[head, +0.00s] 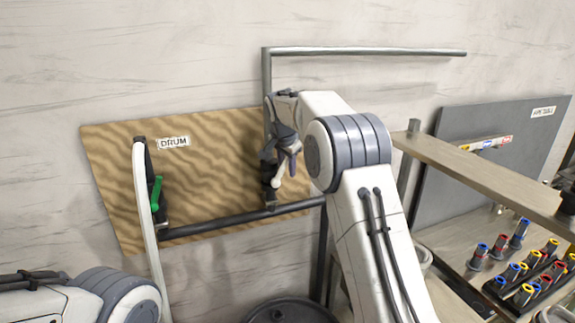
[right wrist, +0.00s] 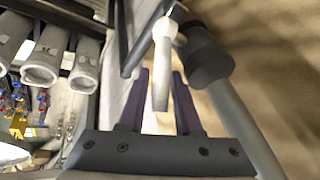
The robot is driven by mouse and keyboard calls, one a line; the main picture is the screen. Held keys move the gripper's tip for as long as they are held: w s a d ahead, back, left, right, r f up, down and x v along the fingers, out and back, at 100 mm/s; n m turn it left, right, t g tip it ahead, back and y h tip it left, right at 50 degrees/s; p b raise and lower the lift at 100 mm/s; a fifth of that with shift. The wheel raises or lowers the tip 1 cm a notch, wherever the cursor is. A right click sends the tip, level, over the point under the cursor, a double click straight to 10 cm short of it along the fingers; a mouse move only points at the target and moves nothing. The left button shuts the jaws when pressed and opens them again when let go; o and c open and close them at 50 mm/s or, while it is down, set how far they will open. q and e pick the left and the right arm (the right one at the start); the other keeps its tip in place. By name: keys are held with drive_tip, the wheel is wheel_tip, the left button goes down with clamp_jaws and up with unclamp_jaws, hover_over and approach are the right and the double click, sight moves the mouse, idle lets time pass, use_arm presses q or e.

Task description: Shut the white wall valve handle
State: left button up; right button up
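The white valve handle (head: 279,170) is on the right-hand pipe of the wooden DRUM board (head: 225,150). In the head view it points down and slightly left. In the right wrist view the white handle (right wrist: 161,75) hangs from its pivot between my fingers, with a gap visible on each side. My right gripper (head: 272,150) is in front of the right pipe, partly hidden by its own wrist. In the right wrist view my right gripper (right wrist: 161,75) is open, its two dark fingers either side of the handle. My left arm shows at the bottom left; its gripper is out of view.
A green handle (head: 155,193) is on the board's left valve, beside a pale curved pipe (head: 149,230). A dark pipe (head: 240,223) runs along the board's lower edge. A dark drum (head: 290,311) stands below. A shelf (head: 480,175) with a rack of colored-ended parts is at right.

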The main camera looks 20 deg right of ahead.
clamp_jaws()
idle(1.5)
